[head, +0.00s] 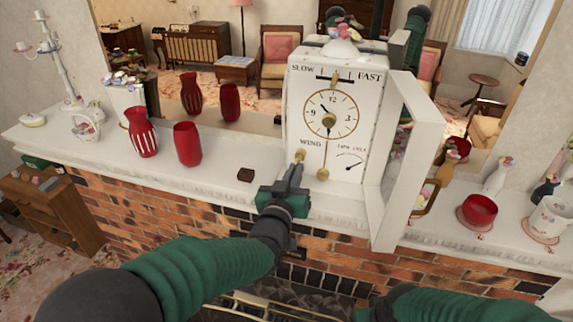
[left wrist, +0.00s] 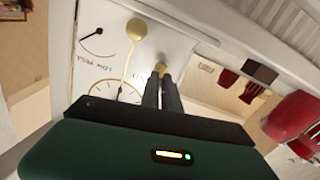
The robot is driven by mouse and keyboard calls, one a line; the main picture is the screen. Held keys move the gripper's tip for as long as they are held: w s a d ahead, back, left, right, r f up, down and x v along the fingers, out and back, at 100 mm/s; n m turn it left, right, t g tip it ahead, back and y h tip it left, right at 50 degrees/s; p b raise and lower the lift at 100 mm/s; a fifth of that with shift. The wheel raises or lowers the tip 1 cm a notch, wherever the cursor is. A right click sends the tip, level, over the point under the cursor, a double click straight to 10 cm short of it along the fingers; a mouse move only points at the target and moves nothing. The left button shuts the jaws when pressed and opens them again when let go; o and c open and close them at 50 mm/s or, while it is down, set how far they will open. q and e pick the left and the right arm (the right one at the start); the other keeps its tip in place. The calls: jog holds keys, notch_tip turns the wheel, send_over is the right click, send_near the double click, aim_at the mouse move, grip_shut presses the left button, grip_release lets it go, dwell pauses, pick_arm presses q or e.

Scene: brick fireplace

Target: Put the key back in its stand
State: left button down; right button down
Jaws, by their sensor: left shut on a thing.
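My left gripper (head: 292,178) is shut on the brass key (head: 299,155), holding it up in front of the white clock's lower left face. In the left wrist view the gripper (left wrist: 163,82) points at the clock, and the key is mostly hidden between its fingers. A small dark brown block (head: 245,174), which looks like the key's stand, lies on the mantel left of the gripper. The key is apart from it. The clock (head: 305,130) has its door (head: 403,165) swung open to the right. My right gripper is out of view.
A red bowl (head: 480,209) and white mug (head: 549,217) stand right. A mirror behind reflects the room. Some mantel around the brown block is clear.

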pick_arm(q)
jog(key=shift+s+d+r, duration=0.1)
jog(key=shift+s+d, duration=0.1)
jog(key=shift+d, duration=0.25)
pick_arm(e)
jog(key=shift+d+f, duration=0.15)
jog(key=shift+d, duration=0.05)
pick_arm(q)
jog(key=shift+s, duration=0.1)
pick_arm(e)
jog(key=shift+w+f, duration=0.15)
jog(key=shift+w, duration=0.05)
pick_arm(q)
jog(key=shift+s+a+b, duration=0.1)
jog(key=shift+s+b, duration=0.25)
jog(key=shift+s, duration=0.6)
jog(key=shift+s+a+b, duration=0.4)
jog(key=shift+a, duration=0.15)
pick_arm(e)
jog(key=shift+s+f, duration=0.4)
pick_arm(q)
jog(key=shift+s+d, duration=0.1)
jog(key=shift+s, duration=0.3)
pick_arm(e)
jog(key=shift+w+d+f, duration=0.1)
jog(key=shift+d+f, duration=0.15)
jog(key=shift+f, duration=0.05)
